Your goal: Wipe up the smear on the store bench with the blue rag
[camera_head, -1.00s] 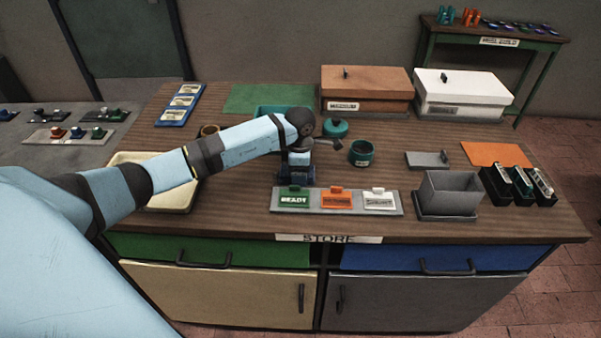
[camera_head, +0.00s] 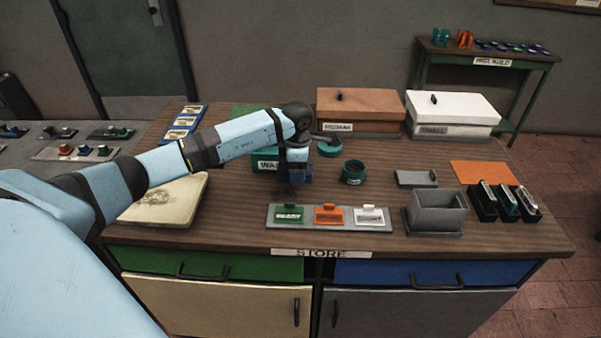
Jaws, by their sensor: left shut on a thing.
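My left gripper (camera_head: 294,186) is low over the middle of the store bench (camera_head: 350,240), behind the row of label cards. It is shut on a small dark blue thing (camera_head: 296,173), which looks like the blue rag. The fingers and most of the held thing are too small and dark to make out. I cannot tell whether it touches the bench top. No smear shows clearly on the wood; the area under the gripper is dark. My right gripper is not in view.
A card stand (camera_head: 328,225) is just in front of the gripper. A teal bin (camera_head: 264,163) lettered "WAS" is behind it, and a teal pot (camera_head: 353,172) is to its right. A marked cream tray (camera_head: 150,205) lies left. A grey box (camera_head: 437,211) stands right.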

